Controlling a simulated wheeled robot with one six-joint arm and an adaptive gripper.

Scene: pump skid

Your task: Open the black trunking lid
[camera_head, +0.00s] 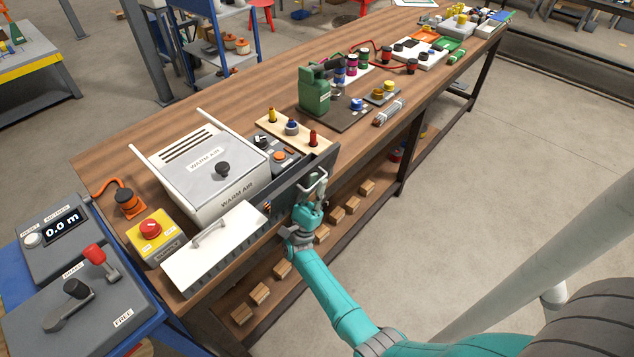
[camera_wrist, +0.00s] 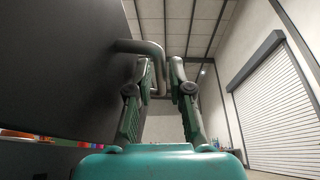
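The black trunking lid (camera_head: 289,192) stands roughly upright on its edge at the front of the bench, right of the white lid. Its metal handle (camera_head: 316,184) faces my arm. My gripper (camera_head: 312,198) is right at this handle. In the wrist view the black lid (camera_wrist: 65,65) fills the left side as a dark panel. The handle (camera_wrist: 143,46) sticks out from it and bends down between the fingers of my gripper (camera_wrist: 160,70). The fingers are apart, with a gap beside the bar, so the gripper looks open around the handle. The trunking channel behind the lid is mostly hidden.
A white lid (camera_head: 218,250) with its own handle lies closed on the left. Behind are the warm-air box (camera_head: 208,165), a yellow box with a red button (camera_head: 151,231) and a small grey control box (camera_head: 278,157). Wooden blocks (camera_head: 260,294) sit below. The floor to the right is clear.

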